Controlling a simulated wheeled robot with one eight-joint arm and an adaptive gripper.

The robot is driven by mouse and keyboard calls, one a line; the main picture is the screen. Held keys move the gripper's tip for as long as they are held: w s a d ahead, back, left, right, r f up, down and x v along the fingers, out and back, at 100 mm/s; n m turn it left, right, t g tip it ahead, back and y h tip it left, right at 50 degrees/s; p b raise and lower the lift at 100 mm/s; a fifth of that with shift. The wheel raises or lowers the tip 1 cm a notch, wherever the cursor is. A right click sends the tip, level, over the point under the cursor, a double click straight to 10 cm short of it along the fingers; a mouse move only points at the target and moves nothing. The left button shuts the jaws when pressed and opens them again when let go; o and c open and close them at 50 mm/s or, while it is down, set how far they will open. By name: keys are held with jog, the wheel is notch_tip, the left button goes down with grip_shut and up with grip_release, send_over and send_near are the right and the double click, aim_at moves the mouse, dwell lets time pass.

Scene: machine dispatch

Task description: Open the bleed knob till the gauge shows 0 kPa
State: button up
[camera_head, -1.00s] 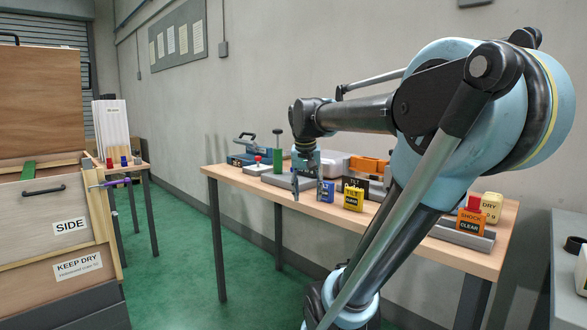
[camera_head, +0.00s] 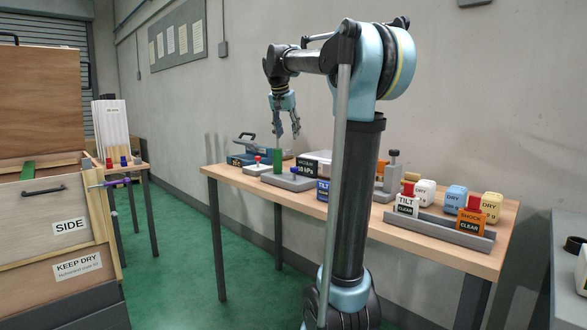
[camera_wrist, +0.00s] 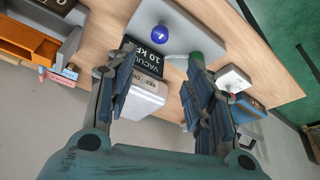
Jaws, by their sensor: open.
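A round blue knob (camera_wrist: 160,36) with a white mark stands on a grey plate (camera_wrist: 190,22) in the wrist view; it looks like the bleed knob. The grey plate shows in the head view too (camera_head: 290,182). The gauge (camera_head: 311,168) is a black display labelled VACUUM and appears to read 10 kPa. In the wrist view the gauge (camera_wrist: 143,62) is partly hidden by a finger. My gripper (camera_head: 287,133) is open and empty above the table near the plate. Between its fingers (camera_wrist: 160,85) I see the gauge's pale housing.
A green cylinder (camera_head: 277,152) and a red knob (camera_head: 258,160) stand near the plate. An orange bin (camera_wrist: 28,38) shows in the wrist view. Several labelled blocks, including a SHOCK block (camera_head: 470,218), stand in a grey rack (camera_head: 430,226) on the right of the table.

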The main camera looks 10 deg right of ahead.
aim_at(294, 173)
jog(key=x, duration=1.6)
jog(key=c, duration=1)
